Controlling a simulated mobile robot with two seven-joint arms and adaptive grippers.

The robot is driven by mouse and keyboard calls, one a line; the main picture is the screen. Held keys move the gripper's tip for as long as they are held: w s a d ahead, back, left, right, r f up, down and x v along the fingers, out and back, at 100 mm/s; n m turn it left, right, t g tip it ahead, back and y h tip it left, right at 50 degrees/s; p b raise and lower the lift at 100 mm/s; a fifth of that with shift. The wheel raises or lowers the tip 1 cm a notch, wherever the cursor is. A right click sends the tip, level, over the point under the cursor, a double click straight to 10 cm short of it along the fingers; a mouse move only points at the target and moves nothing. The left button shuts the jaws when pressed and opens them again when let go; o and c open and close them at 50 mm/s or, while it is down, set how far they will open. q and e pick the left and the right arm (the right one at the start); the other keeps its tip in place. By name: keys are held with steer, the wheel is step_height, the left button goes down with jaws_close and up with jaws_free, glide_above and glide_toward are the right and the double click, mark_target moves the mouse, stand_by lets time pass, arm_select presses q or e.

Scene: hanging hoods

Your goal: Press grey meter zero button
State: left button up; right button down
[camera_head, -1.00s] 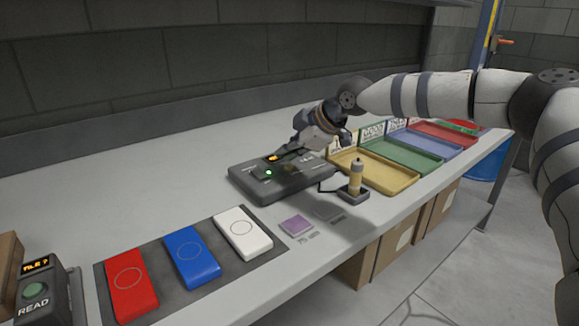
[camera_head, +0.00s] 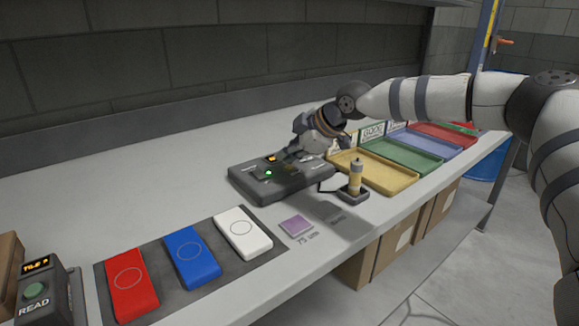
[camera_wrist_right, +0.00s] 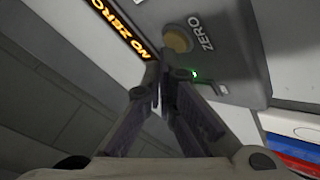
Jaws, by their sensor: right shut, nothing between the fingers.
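The grey meter (camera_head: 285,187) lies on the bench in the head view, with a lit orange display and a green light on top. In the right wrist view the meter's display (camera_wrist_right: 122,28) reads "NO ZERO". Its round yellowish button (camera_wrist_right: 177,38) has "ZERO" printed beside it. My right gripper (camera_head: 291,153) is over the meter's far side. In the wrist view its shut, empty fingertips (camera_wrist_right: 163,68) are close to the zero button, which shows just past them. I cannot tell whether they touch the meter. My left gripper is in neither view.
A yellow probe (camera_head: 355,176) stands in a small holder right of the meter. Coloured trays (camera_head: 375,173) run along the right. A READ box (camera_head: 38,295) is at left.

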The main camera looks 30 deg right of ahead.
mark_target(288, 168)
steer(key=shift+f, duration=0.55)
stand_by(0.7)
steer(key=shift+r, duration=0.1)
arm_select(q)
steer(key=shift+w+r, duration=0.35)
arm_select(e)
steer(key=shift+r, duration=0.8)
steer(key=shift+r+p, duration=0.75)
steer(key=shift+r, duration=1.8)
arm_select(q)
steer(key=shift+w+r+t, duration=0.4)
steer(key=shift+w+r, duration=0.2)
arm_select(e)
steer(key=shift+f, duration=0.1)
